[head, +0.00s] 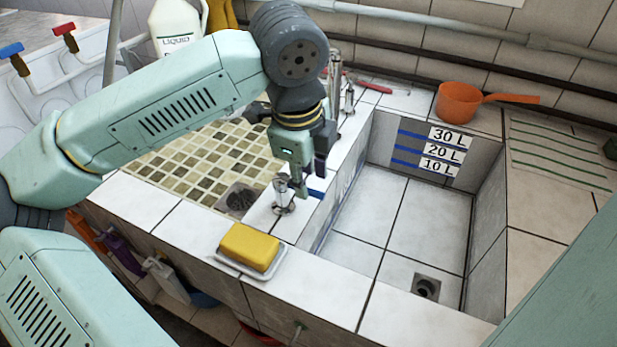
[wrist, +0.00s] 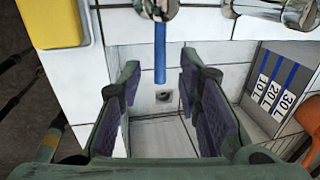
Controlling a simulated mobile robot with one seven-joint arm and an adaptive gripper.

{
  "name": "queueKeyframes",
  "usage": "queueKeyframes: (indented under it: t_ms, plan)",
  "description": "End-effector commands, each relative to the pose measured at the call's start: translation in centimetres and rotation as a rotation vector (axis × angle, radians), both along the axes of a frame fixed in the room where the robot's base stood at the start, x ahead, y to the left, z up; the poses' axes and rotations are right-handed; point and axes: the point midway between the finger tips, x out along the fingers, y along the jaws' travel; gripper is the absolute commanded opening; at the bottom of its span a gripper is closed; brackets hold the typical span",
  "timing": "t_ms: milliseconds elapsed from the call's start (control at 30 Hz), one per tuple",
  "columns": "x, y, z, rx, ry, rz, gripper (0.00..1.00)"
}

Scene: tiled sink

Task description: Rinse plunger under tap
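I cannot make out a plunger in either view. A chrome tap post (head: 283,196) with a blue lever (head: 316,193) stands on the left wall of the tiled sink (head: 400,215). My gripper (head: 300,183) points down just above and beside this post. In the wrist view the blue lever (wrist: 160,48) lies ahead of the fingertips, in line with the gap. My gripper (wrist: 160,78) is open with nothing between its fingers. Another chrome post (head: 349,97) stands at the back, near a red lever (head: 374,86). A taller chrome fixture (head: 335,70), partly hidden, stands behind my gripper.
A yellow sponge (head: 250,246) sits on a white dish at the front ledge. An orange dipper (head: 460,102) lies on the back ledge. A mosaic basin (head: 170,160) with a dark drain (head: 240,199) is left. The large sink's floor is clear around its drain (head: 426,288).

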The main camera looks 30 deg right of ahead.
Motion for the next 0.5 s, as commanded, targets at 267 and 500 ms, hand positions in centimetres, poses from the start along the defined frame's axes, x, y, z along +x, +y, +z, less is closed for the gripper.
queueKeyframes:
  t_ms: [267,500]
  plan:
    - [0.2,-0.4,-2.3,-0.001,0.0,0.0,0.32]
    - [0.3,-0.4,-2.4,-0.002,0.0,0.0,0.32]
